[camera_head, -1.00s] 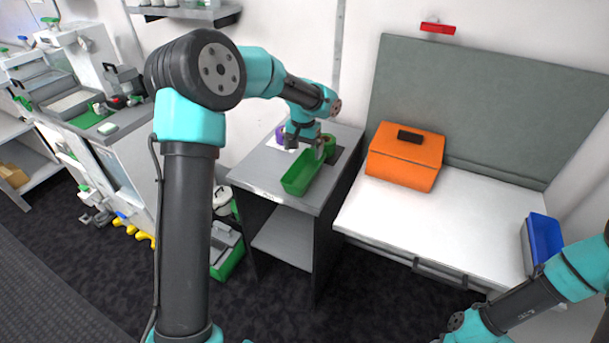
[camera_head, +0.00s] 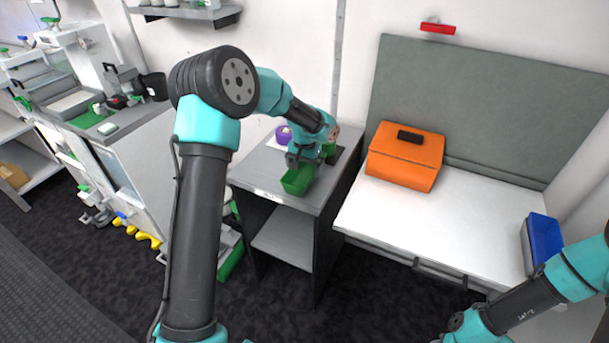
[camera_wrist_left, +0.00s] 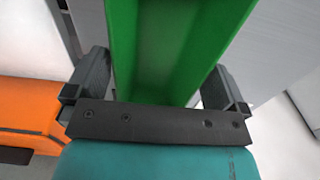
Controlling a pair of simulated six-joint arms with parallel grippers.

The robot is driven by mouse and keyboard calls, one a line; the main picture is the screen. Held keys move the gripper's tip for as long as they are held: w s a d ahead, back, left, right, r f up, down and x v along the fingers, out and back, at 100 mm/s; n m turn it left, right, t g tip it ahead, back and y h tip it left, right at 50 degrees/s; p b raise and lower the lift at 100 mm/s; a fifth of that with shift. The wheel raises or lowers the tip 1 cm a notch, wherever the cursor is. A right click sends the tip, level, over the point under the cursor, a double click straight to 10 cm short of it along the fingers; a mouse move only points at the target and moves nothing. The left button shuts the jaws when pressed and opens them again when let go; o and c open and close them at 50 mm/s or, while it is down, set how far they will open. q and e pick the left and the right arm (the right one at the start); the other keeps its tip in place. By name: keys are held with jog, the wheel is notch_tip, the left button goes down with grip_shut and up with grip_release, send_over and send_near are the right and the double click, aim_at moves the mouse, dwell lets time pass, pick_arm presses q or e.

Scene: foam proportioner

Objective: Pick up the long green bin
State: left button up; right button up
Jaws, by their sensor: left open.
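The long green bin (camera_head: 297,181) lies on the grey side table in the head view, partly hidden by my left gripper (camera_head: 305,158). In the left wrist view the bin (camera_wrist_left: 165,50) runs away from the gripper between its two fingers. My left gripper (camera_wrist_left: 157,88) is open, with one finger on each side of the bin. Small gaps seem to show between fingers and bin; contact is hard to tell. My right arm comes in at the lower right of the head view; its gripper is out of the picture.
The grey table (camera_head: 262,178) also holds a purple round item (camera_head: 283,135) behind the gripper. An orange case (camera_head: 406,160) stands on the white bench (camera_head: 425,220) to the right. A blue bin (camera_head: 543,238) sits at the bench's right end. A dark cup (camera_head: 155,86) stands at the left.

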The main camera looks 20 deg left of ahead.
pick_arm(q)
notch_tip(320, 180, down, 2)
jog(key=shift+f, duration=0.2)
dwell(0.3)
jog(key=c, duration=0.7)
